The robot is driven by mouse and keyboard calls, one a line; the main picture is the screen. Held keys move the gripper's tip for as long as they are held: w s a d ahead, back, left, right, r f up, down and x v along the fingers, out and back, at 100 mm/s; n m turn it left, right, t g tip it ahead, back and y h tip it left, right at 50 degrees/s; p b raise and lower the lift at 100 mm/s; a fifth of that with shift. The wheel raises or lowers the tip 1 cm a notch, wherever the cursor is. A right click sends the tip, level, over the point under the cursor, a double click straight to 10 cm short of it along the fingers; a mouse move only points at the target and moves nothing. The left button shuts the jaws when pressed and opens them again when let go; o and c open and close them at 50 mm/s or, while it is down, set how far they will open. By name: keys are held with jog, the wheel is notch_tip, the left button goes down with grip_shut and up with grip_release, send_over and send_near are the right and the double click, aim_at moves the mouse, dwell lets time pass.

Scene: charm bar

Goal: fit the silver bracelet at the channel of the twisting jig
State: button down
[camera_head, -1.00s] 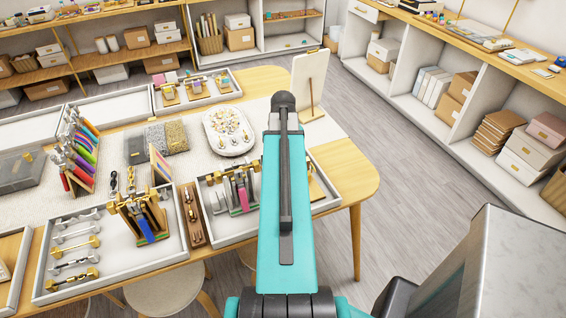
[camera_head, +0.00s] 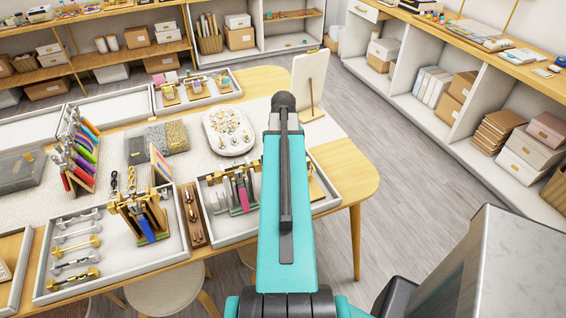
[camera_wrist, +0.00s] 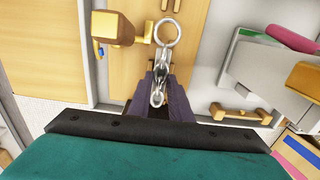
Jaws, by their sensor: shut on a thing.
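The silver bracelet (camera_wrist: 161,65) shows in the wrist view as a short chain of links with a large round ring at its far end. My gripper (camera_wrist: 160,88) has dark purple fingers shut on its near links, and the ring end sticks out beyond them. In the head view my arm hides the gripper and the bracelet. A grey metal jig (camera_head: 238,190) with pink and green parts stands in the right front tray; it also shows at the right of the wrist view (camera_wrist: 275,72). I cannot tell whether this is the twisting jig, and its channel is not clear.
A gold jig (camera_head: 143,213) stands in the front tray (camera_head: 112,262) beside several silver and gold pieces. A wooden strip (camera_head: 193,214) lies between the trays. In the wrist view, a gold-brown block (camera_wrist: 114,28) is left of the ring. An upright board (camera_head: 309,85) stands behind my arm.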

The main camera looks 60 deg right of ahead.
jog(key=shift+f+b, duration=0.45)
jog(key=shift+f, duration=0.6)
dwell(0.8)
jog(key=c, duration=1.5)
grip_release()
jog(key=shift+c, duration=0.2)
jog(key=shift+r, duration=0.1)
notch_tip(320, 180, up, 14)
jog(key=b, duration=0.3)
jog(key=shift+f, duration=0.2)
